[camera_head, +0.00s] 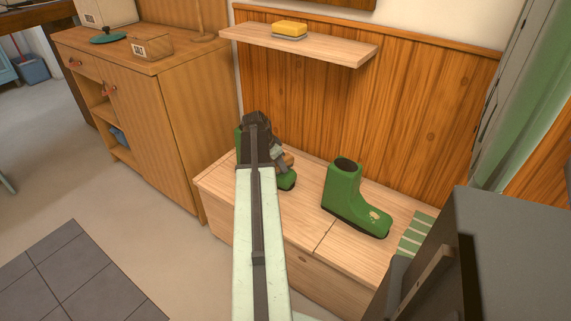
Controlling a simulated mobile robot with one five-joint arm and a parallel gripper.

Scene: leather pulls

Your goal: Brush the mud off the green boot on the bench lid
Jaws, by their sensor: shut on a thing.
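A green boot (344,195) stands upright on the right part of the wooden bench lid (306,218), with a pale tan patch (375,215) on its toe. A second green boot (288,183) stands to its left, mostly hidden behind my arm; I cannot tell whether it has mud. My gripper (281,158) is above this left boot, shut on a small brown thing (288,158) that may be a brush. My arm hides much of it. I cannot tell whether it touches the boot.
A wall shelf (340,52) above the bench holds a yellow block, perhaps a sponge (290,28). A wooden cabinet (150,120) stands left of the bench. A green-and-white striped cloth (414,235) lies at the lid's right end. A dark grey object (510,250) fills the lower right.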

